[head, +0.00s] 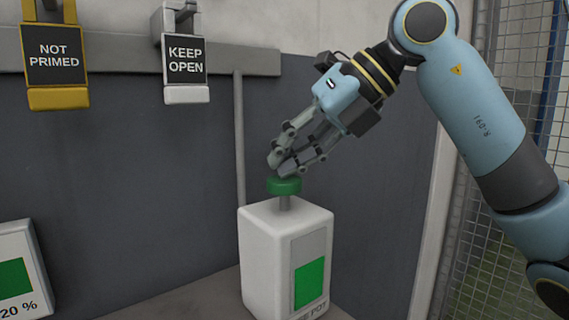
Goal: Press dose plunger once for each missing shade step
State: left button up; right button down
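The dose pot (268,256) is a white box with a grey front panel and a green square on it; part of its lettering is cut by the bottom edge. A green plunger cap (284,186) stands on a grey stem on its top. My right gripper (279,165) comes down from the upper right. Its fingertips are together with nothing between them, right above the cap; I cannot tell whether they touch it. At the lower left is a white card (28,267) with a green square and "20 %", cut by the frame edge. My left gripper is out of view.
On a grey rail (120,52) hang a yellow "NOT PRIMED" tag (57,98) and a white "KEEP OPEN" tag (186,94). A dark wall panel stands behind the pot. Wire mesh (480,250) is at the right. The surface between card and pot is clear.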

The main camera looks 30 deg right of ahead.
jog(key=shift+r+p, duration=1.25)
jog(key=shift+r, duration=0.4)
notch_tip(320, 180, up, 5)
jog(key=p, duration=0.4)
